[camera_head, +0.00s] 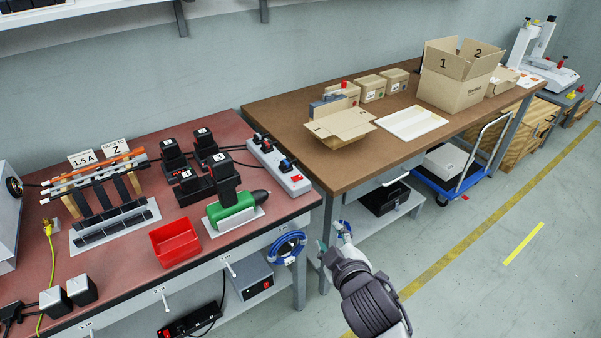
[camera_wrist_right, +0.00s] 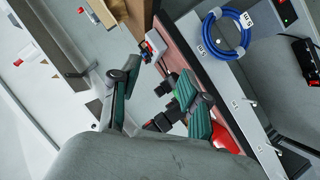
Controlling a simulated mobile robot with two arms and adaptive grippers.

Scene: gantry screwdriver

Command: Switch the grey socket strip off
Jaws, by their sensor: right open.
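The grey socket strip (camera_head: 279,166) lies along the right end of the red-brown bench top, with several black plugs in it. A red switch (camera_head: 296,179) sits at its near end; its rocker position is too small to tell. In the right wrist view the strip (camera_wrist_right: 155,44) shows beyond the fingers, partly hidden. My right gripper (camera_head: 334,236) is open and empty, in front of the benches, to the right of and nearer than the strip, apart from it. Its two green-padded fingers (camera_wrist_right: 160,98) are spread in the wrist view. My left gripper is not in view.
Chargers (camera_head: 187,180), a green-and-black tool (camera_head: 233,205) and a red bin (camera_head: 175,243) stand left of the strip. A blue cable coil (camera_head: 287,246) hangs on the bench front. A brown table (camera_head: 400,150) with boxes adjoins at right. A black strip (camera_head: 195,321) lies on the lower shelf.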

